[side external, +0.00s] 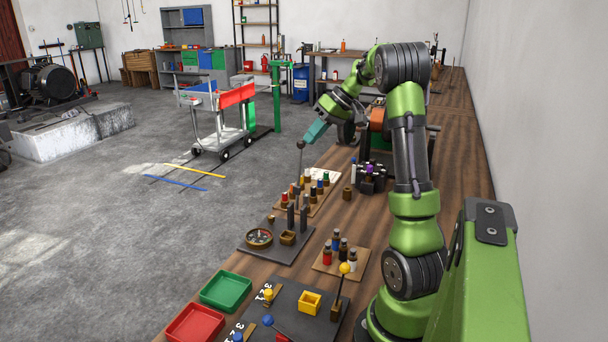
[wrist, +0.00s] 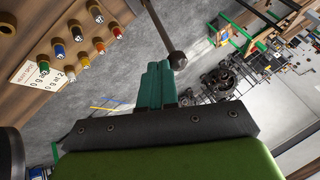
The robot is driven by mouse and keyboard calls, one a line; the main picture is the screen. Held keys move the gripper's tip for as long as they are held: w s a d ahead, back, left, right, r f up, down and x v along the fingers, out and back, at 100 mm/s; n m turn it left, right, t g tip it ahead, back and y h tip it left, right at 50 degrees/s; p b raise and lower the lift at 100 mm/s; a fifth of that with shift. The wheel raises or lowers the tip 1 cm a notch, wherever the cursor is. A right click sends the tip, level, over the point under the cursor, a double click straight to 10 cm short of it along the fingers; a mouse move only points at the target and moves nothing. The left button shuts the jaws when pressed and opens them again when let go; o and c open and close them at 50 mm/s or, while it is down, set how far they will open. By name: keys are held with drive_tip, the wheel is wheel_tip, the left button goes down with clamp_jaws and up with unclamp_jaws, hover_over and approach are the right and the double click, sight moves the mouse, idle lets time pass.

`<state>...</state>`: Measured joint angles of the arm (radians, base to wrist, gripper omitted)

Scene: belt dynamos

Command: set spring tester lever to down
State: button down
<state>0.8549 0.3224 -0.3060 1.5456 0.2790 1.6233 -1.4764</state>
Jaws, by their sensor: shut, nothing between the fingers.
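A thin grey lever with a dark ball knob (side external: 300,145) stands nearly upright over the bench; I take it to be the spring tester lever. Its foot is partly hidden behind bottles and grey posts, so I cannot tell its base clearly. My gripper (side external: 309,139), with teal fingers, is shut and empty, just right of the knob. In the wrist view the lever's rod comes in from the top and ends in the knob (wrist: 177,60), close beside the tips of my shut fingers (wrist: 158,66). I cannot tell whether they touch.
A dark plate (side external: 262,250) with a round dial and grey posts sits mid-bench. Bottle racks (side external: 340,261) stand around it. Nearer are a yellow-knobbed lever (side external: 345,268), a green tray (side external: 226,291) and a red tray (side external: 195,324). Open floor lies left of the bench.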

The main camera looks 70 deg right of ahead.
drive_tip(key=a+n+h, duration=0.1)
drive_tip(key=a+h, duration=0.3)
drive_tip(key=a, duration=0.8)
drive_tip(key=a+f, duration=1)
drive_tip(key=a, duration=0.2)
drive_tip(key=shift+a, duration=0.4)
drive_tip(key=shift+f, duration=0.1)
